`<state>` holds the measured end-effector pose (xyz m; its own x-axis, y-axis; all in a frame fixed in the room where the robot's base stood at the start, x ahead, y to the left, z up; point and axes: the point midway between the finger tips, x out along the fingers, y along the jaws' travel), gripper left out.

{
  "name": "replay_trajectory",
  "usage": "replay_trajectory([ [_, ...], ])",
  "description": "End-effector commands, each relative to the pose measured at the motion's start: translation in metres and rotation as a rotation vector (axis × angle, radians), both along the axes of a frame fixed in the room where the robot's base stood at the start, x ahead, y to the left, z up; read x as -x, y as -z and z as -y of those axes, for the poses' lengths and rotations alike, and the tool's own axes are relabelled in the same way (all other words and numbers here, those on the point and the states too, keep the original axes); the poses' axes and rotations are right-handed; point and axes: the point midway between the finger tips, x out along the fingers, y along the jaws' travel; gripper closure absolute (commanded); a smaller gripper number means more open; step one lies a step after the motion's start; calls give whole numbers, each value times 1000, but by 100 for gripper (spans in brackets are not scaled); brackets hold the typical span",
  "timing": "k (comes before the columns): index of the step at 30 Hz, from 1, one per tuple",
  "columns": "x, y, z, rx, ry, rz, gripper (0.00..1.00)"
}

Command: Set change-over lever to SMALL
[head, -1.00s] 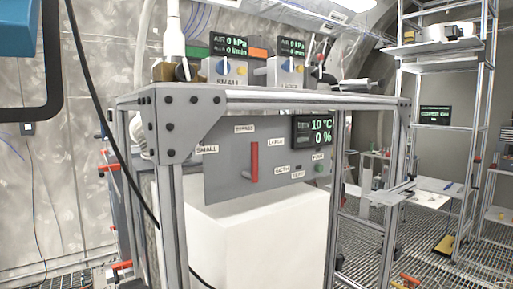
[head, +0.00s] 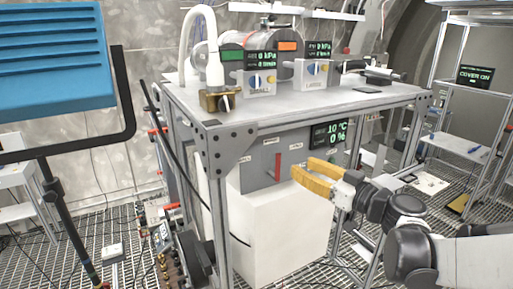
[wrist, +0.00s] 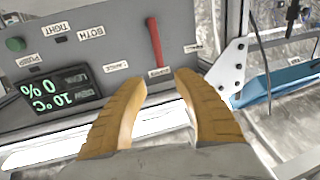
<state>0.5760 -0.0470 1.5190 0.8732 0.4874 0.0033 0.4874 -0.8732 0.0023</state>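The change-over lever (head: 277,166) is a red bar standing upright on the grey panel (head: 255,172). In the wrist view, which is upside down, the lever (wrist: 156,45) lies beyond my fingertips, with BYPASS (wrist: 159,72) near one end. The LARGE label (wrist: 116,66) is to its left there and the SMALL label (wrist: 194,48) to its right. My gripper (head: 302,167) has yellow fingers and is in front of the panel, right of the lever in the head view. In the wrist view my gripper (wrist: 163,79) is open, with nothing between its fingers.
A display (head: 330,134) reads 10 °C and 0 %. A metal frame (head: 230,150) surrounds the panel, with a grey tabletop (head: 300,100) above. A white box (head: 285,225) stands below. A blue box on a stand (head: 55,60) is at left.

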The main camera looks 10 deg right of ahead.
Motion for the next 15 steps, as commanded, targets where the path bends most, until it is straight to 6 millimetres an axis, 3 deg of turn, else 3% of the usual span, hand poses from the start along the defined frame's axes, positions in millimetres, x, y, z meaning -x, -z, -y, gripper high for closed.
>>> replay_trajectory([
  [9, -55, 0, -33, -1, -5, -3, 64],
  [15, -77, 0, -45, -1, -2, -3, 64],
])
